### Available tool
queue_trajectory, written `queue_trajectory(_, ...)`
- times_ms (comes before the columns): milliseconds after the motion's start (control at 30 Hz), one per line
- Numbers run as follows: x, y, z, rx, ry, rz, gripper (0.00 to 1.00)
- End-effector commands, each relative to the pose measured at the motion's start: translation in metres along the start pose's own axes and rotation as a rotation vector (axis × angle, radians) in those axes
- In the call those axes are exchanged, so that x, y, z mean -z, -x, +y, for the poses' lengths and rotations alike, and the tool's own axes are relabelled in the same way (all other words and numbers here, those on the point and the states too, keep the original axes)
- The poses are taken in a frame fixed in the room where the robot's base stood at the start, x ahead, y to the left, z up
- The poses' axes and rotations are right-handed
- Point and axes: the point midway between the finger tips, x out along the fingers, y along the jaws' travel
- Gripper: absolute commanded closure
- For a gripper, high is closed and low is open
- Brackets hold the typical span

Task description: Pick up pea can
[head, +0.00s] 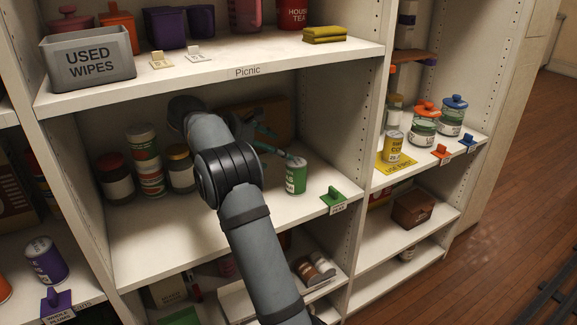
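A green can with pale lettering and a light top (296,177), which looks like the pea can, stands upright near the front of the middle shelf. A green tag on a clip (334,198) is at the shelf edge just right of it. My arm reaches into this bay from below. My gripper (278,150) is behind and left of the green can, with its teal-coloured finger part close to the can's top. I cannot tell whether it touches the can. The arm hides part of the gripper, and the finger opening is not clear.
Left of my arm stand a dark jar with a red lid (116,180), stacked cans (146,160) and a gold-lidded jar (180,168). The Picnic shelf (300,62) is overhead. A bay divider (365,130) stands to the right, with a yellow can (393,147) beyond it.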

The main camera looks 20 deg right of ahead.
Motion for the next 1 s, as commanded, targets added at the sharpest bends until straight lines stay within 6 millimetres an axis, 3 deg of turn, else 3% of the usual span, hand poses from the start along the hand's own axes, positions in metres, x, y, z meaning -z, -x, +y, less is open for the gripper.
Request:
queue_trajectory(33,0.005,0.018,-0.003,0.018,-0.056,0.05,0.32)
queue_trajectory(133,0.032,0.04,-0.009,0.063,-0.18,0.15,0.32)
queue_trajectory(300,0.062,0.059,-0.017,0.125,-0.313,0.25,0.32)
queue_trajectory(433,0.061,0.047,-0.023,0.137,-0.335,0.266,0.32)
queue_trajectory(700,0.035,0.012,-0.037,0.133,-0.332,0.264,0.32)
queue_trajectory(1000,0.02,-0.01,-0.046,0.134,-0.332,0.262,0.32)
